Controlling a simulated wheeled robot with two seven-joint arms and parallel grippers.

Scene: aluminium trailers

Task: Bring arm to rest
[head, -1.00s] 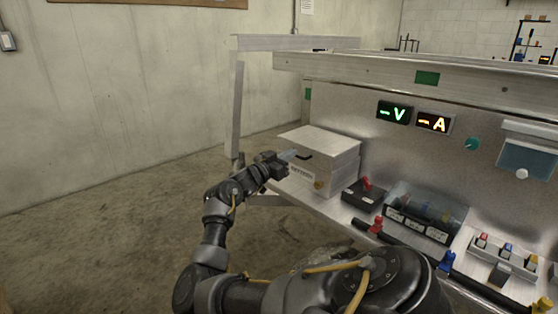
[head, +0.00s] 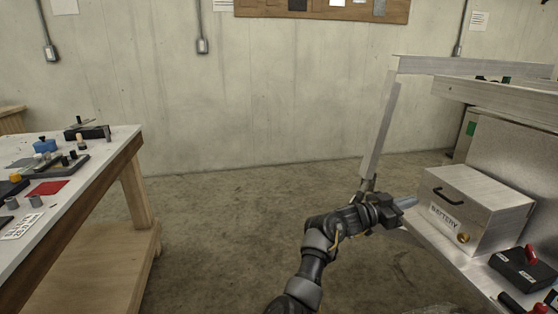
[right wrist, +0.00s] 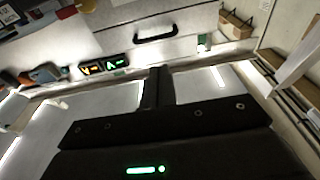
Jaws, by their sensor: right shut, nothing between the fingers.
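My right arm rises from the bottom of the head view. Its right gripper (head: 406,203) points to the right, just left of the silver box labelled BATTERY in that view. The fingers are shut with nothing between them. In the right wrist view the shut fingers (right wrist: 159,88) stand in the middle, above the dark gripper body. Whether the fingertips touch the box cannot be told. My left gripper is not in view.
The battery box (head: 478,212) stands on the metal trailer's shelf at right, by a black box with a red switch (head: 524,266). A wooden-legged workbench (head: 100,165) with small parts stands at left. Bare concrete floor (head: 230,220) lies between.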

